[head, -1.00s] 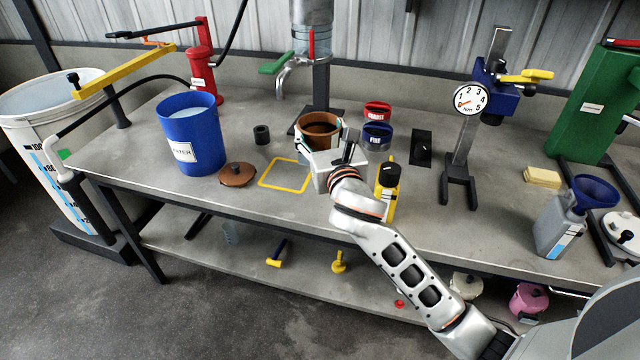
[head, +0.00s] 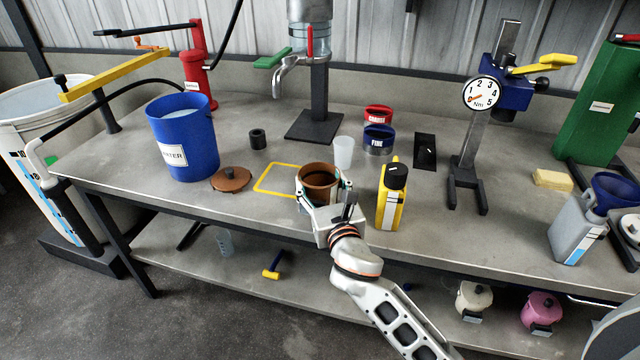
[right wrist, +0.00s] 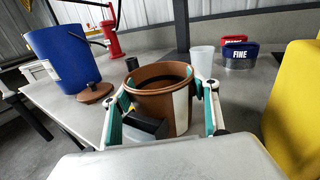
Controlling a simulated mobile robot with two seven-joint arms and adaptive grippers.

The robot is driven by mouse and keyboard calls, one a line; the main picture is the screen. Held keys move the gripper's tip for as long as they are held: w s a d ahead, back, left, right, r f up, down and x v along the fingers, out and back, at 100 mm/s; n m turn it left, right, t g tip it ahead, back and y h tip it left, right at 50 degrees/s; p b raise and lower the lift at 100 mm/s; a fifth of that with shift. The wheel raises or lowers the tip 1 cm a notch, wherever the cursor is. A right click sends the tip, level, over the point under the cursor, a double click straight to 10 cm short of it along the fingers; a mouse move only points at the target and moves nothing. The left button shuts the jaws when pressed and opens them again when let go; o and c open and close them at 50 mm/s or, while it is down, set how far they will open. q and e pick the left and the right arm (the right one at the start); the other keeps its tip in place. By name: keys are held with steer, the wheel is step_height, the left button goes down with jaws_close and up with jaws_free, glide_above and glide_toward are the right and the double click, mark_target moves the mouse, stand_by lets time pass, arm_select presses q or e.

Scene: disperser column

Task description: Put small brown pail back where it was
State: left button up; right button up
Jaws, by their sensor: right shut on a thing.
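The small brown pail (head: 320,177) is upright in my right gripper (head: 323,200), near the front of the bench. In the right wrist view the pail (right wrist: 165,79) sits between the two fingers (right wrist: 160,125), and a dark material shows inside it. A yellow square outline (head: 262,190) is marked on the bench just left of the pail; the pail and gripper hide its right part. My left gripper is not in view.
A yellow bottle (head: 391,207) stands close to the right of the pail. A clear cup (head: 344,152) stands behind it, with the FINE container (head: 378,140) beyond. The blue WATER bucket (head: 183,138) is at left. The tap stand (head: 318,100) is behind.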

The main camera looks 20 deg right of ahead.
steer(key=shift+r, duration=0.15)
steer(key=shift+f, duration=0.25)
steer(key=o, duration=1.3)
steer(key=shift+o, duration=0.2)
steer(key=shift+r, duration=0.1)
steer(key=shift+s+r, duration=0.1)
steer(key=shift+r, duration=0.05)
arm_select(q)
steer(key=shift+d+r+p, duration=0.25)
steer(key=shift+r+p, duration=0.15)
steer(key=shift+p, duration=0.05)
arm_select(e)
steer(key=s, duration=1.1)
steer(key=shift+s+a, duration=0.4)
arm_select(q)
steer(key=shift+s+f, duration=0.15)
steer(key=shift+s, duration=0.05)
